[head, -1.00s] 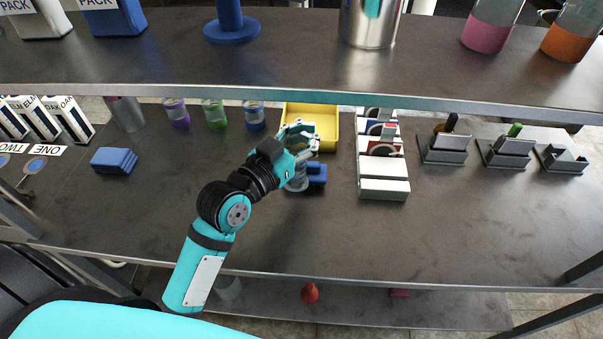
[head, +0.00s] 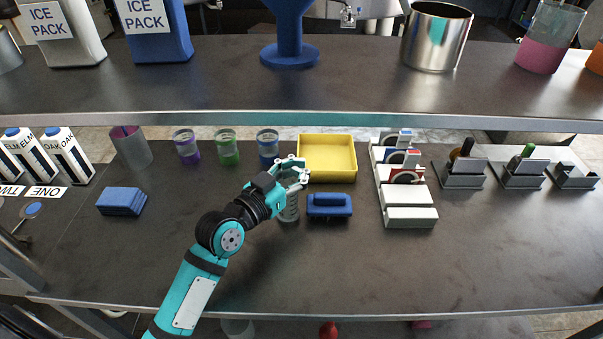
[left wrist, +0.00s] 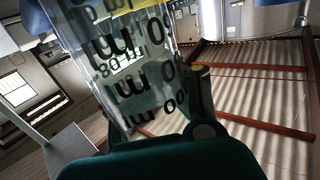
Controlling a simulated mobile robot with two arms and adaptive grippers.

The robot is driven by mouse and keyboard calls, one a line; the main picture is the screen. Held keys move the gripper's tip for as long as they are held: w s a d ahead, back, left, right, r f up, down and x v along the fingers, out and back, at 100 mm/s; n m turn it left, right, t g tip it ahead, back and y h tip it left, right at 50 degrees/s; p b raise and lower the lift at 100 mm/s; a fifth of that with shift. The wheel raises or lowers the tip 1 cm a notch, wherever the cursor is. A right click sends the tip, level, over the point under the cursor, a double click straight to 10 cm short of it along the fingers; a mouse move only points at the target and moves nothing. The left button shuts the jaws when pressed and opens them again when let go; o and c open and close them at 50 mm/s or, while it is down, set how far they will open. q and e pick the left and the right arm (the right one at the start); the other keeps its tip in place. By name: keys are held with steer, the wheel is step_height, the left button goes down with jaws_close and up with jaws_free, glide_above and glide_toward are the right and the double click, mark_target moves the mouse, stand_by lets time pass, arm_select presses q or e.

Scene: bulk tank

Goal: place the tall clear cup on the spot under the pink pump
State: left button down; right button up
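A clear cup (head: 289,208) with dark ml marks hangs below my left gripper (head: 293,172), over the middle of the lower shelf. In the left wrist view the cup (left wrist: 125,65) stands large and tilted in front of the palm, and my gripper is shut on its side. A clear container with pink contents (head: 543,54) stands on the upper shelf at the right. I cannot tell whether it is the pink pump, and no marked spot under it is visible. My right gripper is not in view.
A blue block (head: 329,205) lies just right of the cup, with a yellow tray (head: 327,155) behind. Purple (head: 187,148), green (head: 227,148) and blue (head: 267,148) jars stand to the left. A white rack (head: 408,218) is at right. The shelf front is clear.

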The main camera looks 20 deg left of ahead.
arm_select(q)
steer(key=shift+f, duration=0.55)
steer(key=shift+f, duration=0.15)
steer(key=c, duration=2)
jaws_free()
steer(key=o, duration=0.9)
